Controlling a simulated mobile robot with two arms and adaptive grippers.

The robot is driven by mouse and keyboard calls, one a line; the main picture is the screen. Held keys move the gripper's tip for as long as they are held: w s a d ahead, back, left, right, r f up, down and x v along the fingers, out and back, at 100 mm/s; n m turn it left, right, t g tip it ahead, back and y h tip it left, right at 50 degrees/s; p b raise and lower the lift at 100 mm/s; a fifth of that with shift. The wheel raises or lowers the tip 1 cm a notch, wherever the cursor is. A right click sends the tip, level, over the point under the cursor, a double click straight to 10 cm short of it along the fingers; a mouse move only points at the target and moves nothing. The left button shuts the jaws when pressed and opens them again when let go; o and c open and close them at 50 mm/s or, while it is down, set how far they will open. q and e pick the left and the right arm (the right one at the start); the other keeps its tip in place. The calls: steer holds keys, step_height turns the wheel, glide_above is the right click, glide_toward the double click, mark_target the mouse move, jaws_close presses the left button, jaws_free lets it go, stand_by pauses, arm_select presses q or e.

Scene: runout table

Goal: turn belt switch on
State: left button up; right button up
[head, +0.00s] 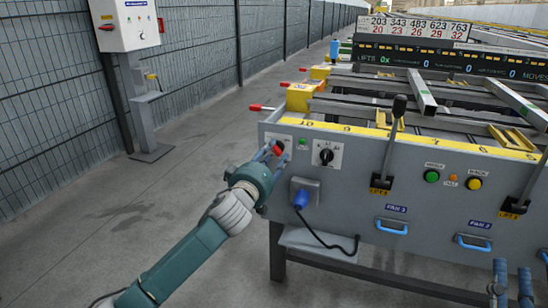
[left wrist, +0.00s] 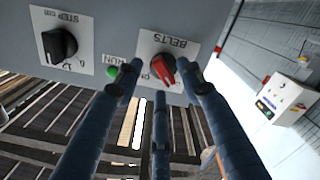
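The belt switch is a red rotary knob (left wrist: 163,72) on a white plate marked BELTS (left wrist: 183,45) in the left wrist view. In the head view the red knob (head: 278,148) shows at the left end of the grey machine panel. My left gripper (head: 272,153) is right at it; in the left wrist view its blue fingers (left wrist: 160,72) are spread, with the knob between the two outer tips. Whether they touch it I cannot tell. The knob's position marks are partly hidden. My right gripper (head: 513,272) is at the lower right edge, fingers apart, partly cut off.
A black STEP knob (head: 326,156) sits right of the belt switch, with a green lamp (left wrist: 112,71) between them. A blue plug (head: 301,199) with a cable is below. Levers (head: 398,107) rise from the panel.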

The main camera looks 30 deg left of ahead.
arm_select(q)
steer(key=shift+w+a, duration=0.1)
steer(key=shift+w, duration=0.3)
arm_select(e)
steer(key=shift+s+r+t, duration=0.3)
steer(key=shift+r, duration=0.15)
arm_select(q)
steer(key=shift+c, duration=0.3)
jaws_close()
